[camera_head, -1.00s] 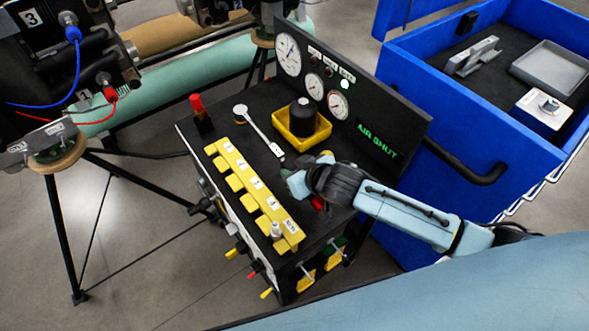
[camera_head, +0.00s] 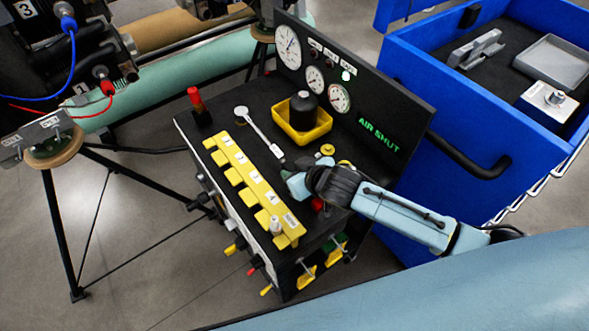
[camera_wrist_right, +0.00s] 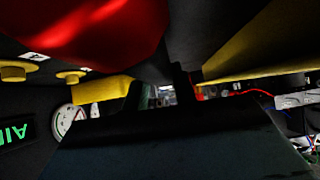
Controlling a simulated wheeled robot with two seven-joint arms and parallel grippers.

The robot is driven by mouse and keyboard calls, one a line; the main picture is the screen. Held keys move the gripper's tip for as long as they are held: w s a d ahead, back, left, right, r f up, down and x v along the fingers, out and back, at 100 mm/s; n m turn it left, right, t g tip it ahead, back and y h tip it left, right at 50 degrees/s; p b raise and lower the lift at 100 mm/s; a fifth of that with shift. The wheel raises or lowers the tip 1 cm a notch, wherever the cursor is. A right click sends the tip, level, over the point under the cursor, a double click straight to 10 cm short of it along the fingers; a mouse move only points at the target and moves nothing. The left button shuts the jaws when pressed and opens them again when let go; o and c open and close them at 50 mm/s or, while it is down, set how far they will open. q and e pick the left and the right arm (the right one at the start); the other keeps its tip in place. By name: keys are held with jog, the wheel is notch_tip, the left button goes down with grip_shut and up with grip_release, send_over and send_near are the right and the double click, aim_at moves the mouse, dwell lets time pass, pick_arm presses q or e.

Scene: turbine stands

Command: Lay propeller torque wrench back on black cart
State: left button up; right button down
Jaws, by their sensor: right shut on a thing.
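The propeller torque wrench (camera_head: 262,133) is a silver bar with a round head. It lies low along the black cart top (camera_head: 228,98), between the yellow label strip and the yellow tray. Its near part runs under my right gripper (camera_head: 293,184), which is shut there, apparently on the handle; the grip itself is hidden. A red piece (camera_head: 317,204) shows just beyond the gripper, roughly in line with the wrench. In the right wrist view a large red shape (camera_wrist_right: 90,30) is close to the lens, and the wrench is not clear. My left gripper is not in view.
A yellow tray (camera_head: 309,133) with a black cylinder stands beside the wrench. The yellow strip (camera_head: 252,184) edges the cart; a gauge panel (camera_head: 353,117) rises behind. A red-topped post (camera_head: 195,100) is at the far left corner. A blue cabinet (camera_head: 450,110) stands right.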

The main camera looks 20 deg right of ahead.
jog(key=shift+s+f, duration=0.25)
jog(key=shift+f, duration=0.35)
jog(key=c, duration=1.5)
grip_release()
jog(key=o, duration=0.4)
jog(key=shift+w, duration=0.2)
jog(key=shift+o, duration=0.2)
jog(key=shift+o, duration=0.9)
jog(key=shift+s, duration=0.1)
